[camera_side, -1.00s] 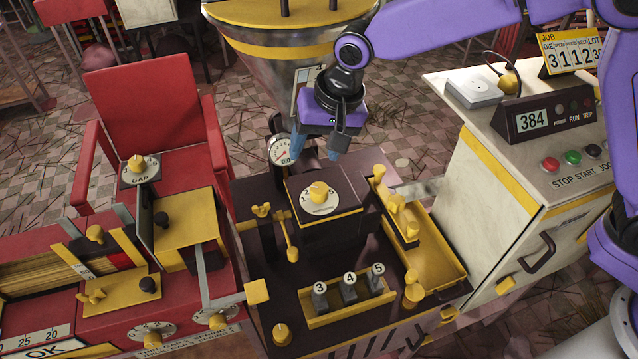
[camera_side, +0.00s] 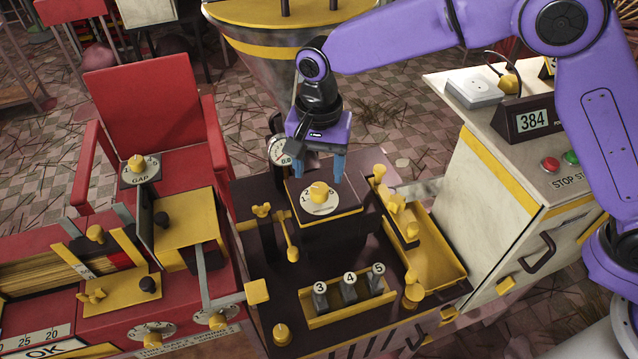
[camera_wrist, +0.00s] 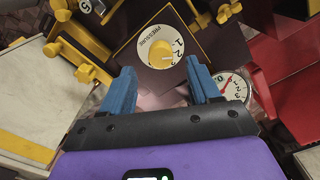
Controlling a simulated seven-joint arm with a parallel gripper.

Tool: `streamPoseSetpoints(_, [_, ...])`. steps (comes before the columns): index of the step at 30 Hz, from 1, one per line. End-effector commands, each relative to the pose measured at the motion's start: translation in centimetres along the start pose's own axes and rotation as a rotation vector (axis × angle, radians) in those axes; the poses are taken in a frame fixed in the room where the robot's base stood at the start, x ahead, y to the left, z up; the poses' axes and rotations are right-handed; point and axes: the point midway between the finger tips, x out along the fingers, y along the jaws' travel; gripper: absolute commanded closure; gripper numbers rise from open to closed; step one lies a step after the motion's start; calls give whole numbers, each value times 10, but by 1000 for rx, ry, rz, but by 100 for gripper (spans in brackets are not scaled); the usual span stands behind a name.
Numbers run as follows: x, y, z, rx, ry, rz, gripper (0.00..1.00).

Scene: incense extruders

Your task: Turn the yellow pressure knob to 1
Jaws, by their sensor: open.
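The yellow pressure knob (camera_side: 318,189) sits on a round white dial (camera_side: 322,209) on top of a dark box with yellow trim. In the wrist view the knob (camera_wrist: 160,52) shows beyond the fingertips, on the dial marked PRESSURE with 1, 2 and 3 readable. The knob's exact setting is too small to tell. My gripper (camera_side: 321,172) is open and empty, its blue fingers pointing down just above and behind the knob in the side view. In the wrist view my gripper (camera_wrist: 160,80) has its fingers spread either side of a gap, with nothing between them.
A round gauge (camera_side: 281,152) stands just left of my gripper. A yellow lever (camera_side: 291,240) is left of the dial box, and yellow handles (camera_side: 397,205) and a yellow tray (camera_side: 440,262) are to its right. Numbered weights (camera_side: 349,285) sit in front.

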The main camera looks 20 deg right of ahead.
Motion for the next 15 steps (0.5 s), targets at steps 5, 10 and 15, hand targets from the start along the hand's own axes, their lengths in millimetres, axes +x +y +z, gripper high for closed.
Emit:
streamPoseSetpoints(5, [30, 1, 0, -1, -1, 3, 38])
streamPoseSetpoints(10, [47, 0, 0, -1, 0, 1, 38])
streamPoseSetpoints(15, [52, 0, 0, -1, 0, 0, 38])
